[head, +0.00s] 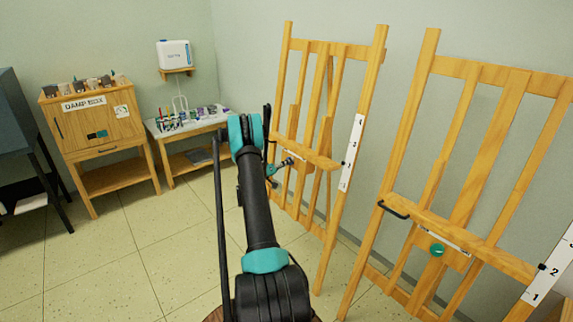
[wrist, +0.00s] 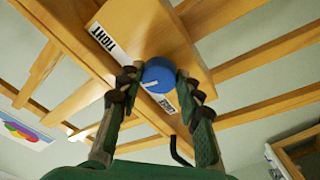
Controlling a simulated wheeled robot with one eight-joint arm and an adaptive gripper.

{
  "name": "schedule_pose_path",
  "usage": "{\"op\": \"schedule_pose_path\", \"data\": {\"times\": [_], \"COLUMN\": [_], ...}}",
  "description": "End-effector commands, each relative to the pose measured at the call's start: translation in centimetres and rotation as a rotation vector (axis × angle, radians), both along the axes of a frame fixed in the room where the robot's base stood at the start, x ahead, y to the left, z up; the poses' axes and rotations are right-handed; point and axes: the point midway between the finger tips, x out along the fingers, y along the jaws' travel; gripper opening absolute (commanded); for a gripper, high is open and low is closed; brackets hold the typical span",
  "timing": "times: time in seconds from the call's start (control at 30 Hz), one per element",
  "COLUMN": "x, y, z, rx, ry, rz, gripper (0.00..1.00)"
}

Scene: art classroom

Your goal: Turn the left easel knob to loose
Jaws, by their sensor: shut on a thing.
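The left easel (head: 381,50) is a wooden frame against the wall in the head view. In the wrist view its blue knob (wrist: 159,74) sits on a wooden block, with a short white mark on its face toward the lower left. A TIGHT label (wrist: 103,38) is up and left of the knob, and a second label, partly hidden and apparently LOOSE (wrist: 166,105), is below it. My gripper (wrist: 158,80) has one finger on each side of the knob and is shut on it. In the head view the knob is hidden behind my arm and gripper.
The right easel (head: 428,65) stands close beside, with a green knob (head: 437,250) and a black handle (head: 393,210). A damp box cabinet (head: 98,130) and a table with paints (head: 212,124) stand at the back left.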

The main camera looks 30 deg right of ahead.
Motion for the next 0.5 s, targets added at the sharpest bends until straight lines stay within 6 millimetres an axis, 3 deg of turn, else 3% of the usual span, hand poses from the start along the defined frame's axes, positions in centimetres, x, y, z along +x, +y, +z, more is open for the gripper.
{"op": "schedule_pose_path", "data": {"times": [0.5], "x": [-0.17], "y": [0.04], "z": [0.25], "rx": [-0.039], "ry": [0.482], "rz": [0.087], "gripper": [0.06]}}
